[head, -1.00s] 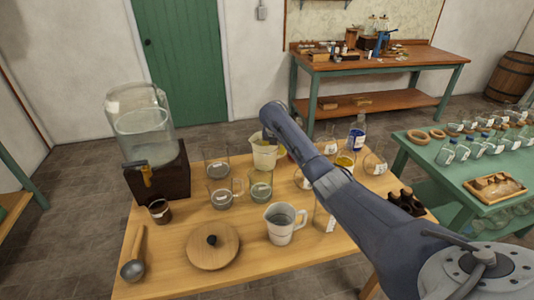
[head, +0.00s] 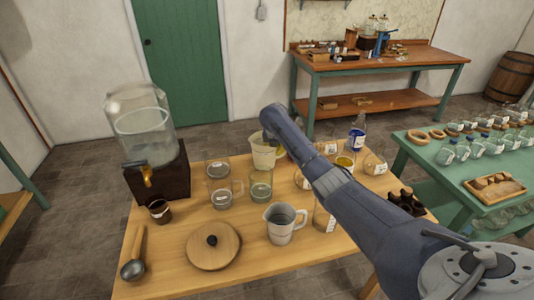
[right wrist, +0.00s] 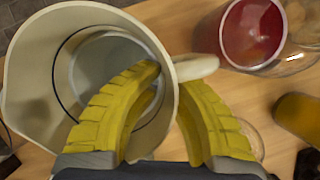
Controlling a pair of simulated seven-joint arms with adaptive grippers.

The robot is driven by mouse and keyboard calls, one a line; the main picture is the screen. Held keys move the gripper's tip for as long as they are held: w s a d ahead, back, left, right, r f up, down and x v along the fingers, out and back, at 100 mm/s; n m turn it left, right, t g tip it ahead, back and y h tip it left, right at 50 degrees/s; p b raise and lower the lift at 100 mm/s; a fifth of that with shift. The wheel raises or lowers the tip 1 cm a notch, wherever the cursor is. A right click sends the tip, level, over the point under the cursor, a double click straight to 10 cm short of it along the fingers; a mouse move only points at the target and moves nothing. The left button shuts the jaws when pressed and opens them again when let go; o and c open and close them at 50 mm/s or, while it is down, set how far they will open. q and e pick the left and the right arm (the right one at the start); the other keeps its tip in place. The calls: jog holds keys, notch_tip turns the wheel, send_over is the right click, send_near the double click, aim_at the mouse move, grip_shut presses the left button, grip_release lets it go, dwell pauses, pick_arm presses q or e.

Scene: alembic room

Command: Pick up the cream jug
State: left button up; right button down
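The cream jug (head: 264,157) stands upright at the back middle of the wooden table (head: 180,262), partly behind my right arm. In the right wrist view the jug (right wrist: 28,82) fills the left side, its mouth facing the camera and its handle (right wrist: 198,68) pointing right. My right gripper (right wrist: 170,78) has one yellow finger over the mouth and the other outside, beside the handle. The fingertips are close together with the jug's rim and wall between them. Its fingers are hidden in the head view. My left gripper is not in view.
Glass beakers (head: 261,186) and a measuring jug (head: 284,224) stand in front of the cream jug. A red-filled vessel (right wrist: 252,32) and an amber one (right wrist: 300,118) are close on its handle side. A big glass dispenser (head: 142,135) stands at the left.

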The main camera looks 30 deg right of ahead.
jog(key=shift+w+r, duration=0.1)
jog(key=shift+r, duration=0.1)
dwell(0.4)
notch_tip(320, 180, up, 19)
jog(key=shift+r, duration=0.2)
dwell(1.4)
jog(key=shift+r, duration=0.2)
dwell(1.5)
